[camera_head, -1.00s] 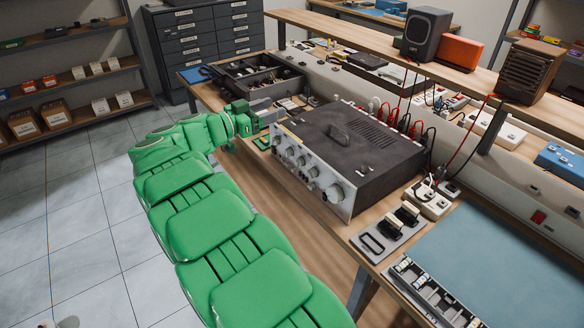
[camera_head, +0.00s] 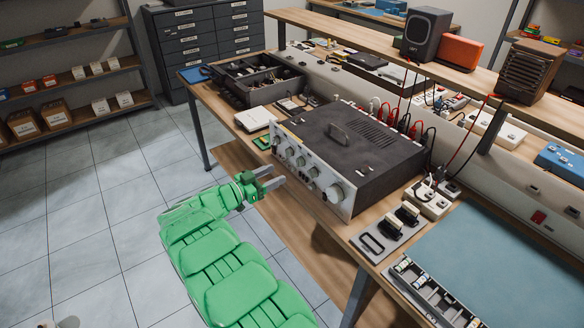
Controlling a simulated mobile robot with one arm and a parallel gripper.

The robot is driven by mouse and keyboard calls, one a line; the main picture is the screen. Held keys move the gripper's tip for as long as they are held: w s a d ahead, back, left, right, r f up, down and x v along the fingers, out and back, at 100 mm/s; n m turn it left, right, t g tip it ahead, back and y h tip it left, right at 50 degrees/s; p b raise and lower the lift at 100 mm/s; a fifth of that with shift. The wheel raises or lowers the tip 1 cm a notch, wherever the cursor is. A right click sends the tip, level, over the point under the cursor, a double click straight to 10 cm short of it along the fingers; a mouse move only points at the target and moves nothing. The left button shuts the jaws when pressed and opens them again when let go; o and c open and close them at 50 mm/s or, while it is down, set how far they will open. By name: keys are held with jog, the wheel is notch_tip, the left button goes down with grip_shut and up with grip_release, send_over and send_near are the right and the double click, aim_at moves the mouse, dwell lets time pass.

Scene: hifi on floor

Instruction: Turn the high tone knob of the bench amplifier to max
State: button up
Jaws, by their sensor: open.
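The bench amplifier (camera_head: 345,140) is a dark box with a handle on top and a silver front panel with several knobs. It stands on the wooden bench, its front facing the lower left. A large round knob (camera_head: 334,193) is at the panel's right end. Smaller knobs (camera_head: 289,153) sit in a row to its left. I cannot read the labels, so I cannot tell which is the high tone knob. My gripper (camera_head: 276,178) is open and empty in front of the panel's left part, its fingers pointing right toward the panel, apart from the knobs.
Red and black cables (camera_head: 408,122) rise behind the amplifier. A tray with black handles (camera_head: 390,232) and a teal mat (camera_head: 490,255) lie to its right. A pale box (camera_head: 255,119) and a dark parts tray (camera_head: 262,82) are to its left. The floor before the bench is clear.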

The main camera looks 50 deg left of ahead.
aim_at(299, 163)
jog(key=shift+w+f, duration=0.15)
jog(key=shift+w, duration=3.8)
jog(key=c, duration=1)
